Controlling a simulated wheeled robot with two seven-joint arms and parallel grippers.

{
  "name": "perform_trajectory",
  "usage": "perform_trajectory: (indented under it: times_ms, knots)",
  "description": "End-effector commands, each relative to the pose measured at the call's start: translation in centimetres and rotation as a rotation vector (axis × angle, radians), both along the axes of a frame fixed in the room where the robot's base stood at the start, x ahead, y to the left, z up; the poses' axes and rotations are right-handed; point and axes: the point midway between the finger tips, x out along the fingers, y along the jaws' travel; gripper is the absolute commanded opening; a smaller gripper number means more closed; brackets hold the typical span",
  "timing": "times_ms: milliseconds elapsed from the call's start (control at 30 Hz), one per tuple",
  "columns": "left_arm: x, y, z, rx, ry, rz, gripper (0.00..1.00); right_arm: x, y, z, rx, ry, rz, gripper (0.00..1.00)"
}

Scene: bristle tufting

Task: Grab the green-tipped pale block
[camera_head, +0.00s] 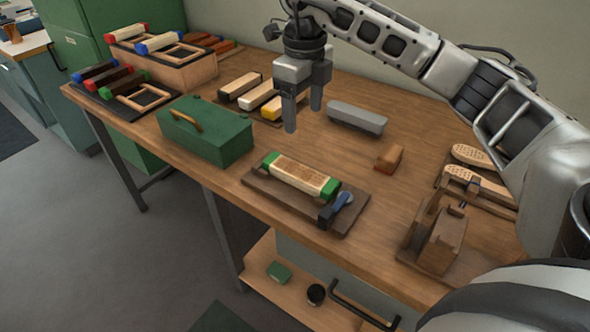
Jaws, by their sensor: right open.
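The pale block with green ends (303,175) lies on a dark wooden board (262,185) near the front edge of the workbench. Its top has a speckled brown patch. A small blue-handled clamp (336,208) sits at its right end. My right gripper (303,118) is open and empty, pointing down. In the picture it hangs above and behind the block, clear of it. My left gripper is not in view.
A green toolbox (207,132) stands left of the board. Behind it are pale blocks with dark, white and yellow ends (258,97). A grey bar (357,117), a small brown block (389,157) and a wooden fixture (436,235) are to the right. The bench between them is clear.

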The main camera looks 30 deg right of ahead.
Motion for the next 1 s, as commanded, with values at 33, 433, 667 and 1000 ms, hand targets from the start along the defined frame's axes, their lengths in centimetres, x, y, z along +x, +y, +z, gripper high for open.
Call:
perform_trajectory:
  times_ms: [33,433,667,1000]
  knots:
    - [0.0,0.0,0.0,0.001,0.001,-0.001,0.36,-0.1,-0.1,-1.0,-0.003,0.007,0.0,0.67]
    - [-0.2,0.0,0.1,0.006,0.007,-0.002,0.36,-0.1,0.2,-8.8,0.003,0.004,0.004,0.67]
    - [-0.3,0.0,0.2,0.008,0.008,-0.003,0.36,0.0,0.3,-10.4,0.003,0.003,0.005,0.67]
    - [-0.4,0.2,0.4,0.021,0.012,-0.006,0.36,0.2,0.6,-14.8,0.004,0.003,0.005,0.67]
